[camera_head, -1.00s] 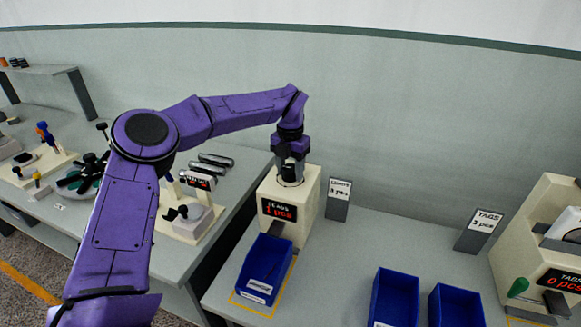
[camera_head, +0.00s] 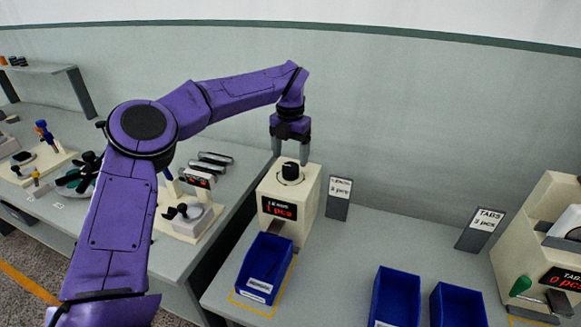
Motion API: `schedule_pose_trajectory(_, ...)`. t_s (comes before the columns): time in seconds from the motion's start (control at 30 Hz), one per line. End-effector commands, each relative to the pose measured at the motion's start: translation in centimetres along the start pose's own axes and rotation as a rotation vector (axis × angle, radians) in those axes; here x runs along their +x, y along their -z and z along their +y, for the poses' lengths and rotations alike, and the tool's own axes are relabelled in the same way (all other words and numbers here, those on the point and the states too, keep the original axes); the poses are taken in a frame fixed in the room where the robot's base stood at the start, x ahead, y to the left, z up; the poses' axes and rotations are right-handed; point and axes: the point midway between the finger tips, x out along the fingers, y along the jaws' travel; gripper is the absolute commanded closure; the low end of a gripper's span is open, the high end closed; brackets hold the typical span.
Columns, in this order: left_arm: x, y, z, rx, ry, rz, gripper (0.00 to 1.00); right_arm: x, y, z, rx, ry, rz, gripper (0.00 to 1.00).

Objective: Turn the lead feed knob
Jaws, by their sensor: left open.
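The lead feed knob (camera_head: 290,172) is a dark round knob on top of a cream feeder box (camera_head: 307,205). The box's front display (camera_head: 279,208) reads 1 pcs in red. My left gripper (camera_head: 290,156) is open above the knob, its two grey fingers apart and pointing down, with nothing between them. The fingertips are close to the knob's height in the picture; I cannot tell the exact gap. My right gripper is not in view.
A blue bin (camera_head: 264,268) stands below the feeder's chute inside a yellow outline. A sign (camera_head: 339,197) reading 3 pcs stands right of the feeder. Two blue bins (camera_head: 396,295) and a tabs feeder (camera_head: 540,245) are farther right. Tools lie on the left bench.

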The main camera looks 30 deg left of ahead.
Motion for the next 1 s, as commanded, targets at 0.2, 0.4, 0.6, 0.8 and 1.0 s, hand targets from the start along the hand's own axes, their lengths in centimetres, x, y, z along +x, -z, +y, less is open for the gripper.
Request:
schedule_pose_trajectory(0.2,-4.6,-0.1,0.0,-0.002,-0.001,-0.002,0.24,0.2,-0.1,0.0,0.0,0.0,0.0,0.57)
schedule_pose_trajectory(0.4,-5.8,0.0,0.0,0.0,0.0,0.001,0.24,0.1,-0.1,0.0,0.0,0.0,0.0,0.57)
schedule_pose_trajectory(0.6,-5.8,0.0,0.0,0.001,0.001,0.001,0.24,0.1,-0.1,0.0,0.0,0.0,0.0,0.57)
schedule_pose_trajectory(0.8,-5.7,0.0,0.0,0.001,0.001,0.001,0.24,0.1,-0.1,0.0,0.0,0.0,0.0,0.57)
schedule_pose_trajectory(1.0,-5.7,0.1,0.3,-0.004,0.001,0.001,0.24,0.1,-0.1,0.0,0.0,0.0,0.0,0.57)
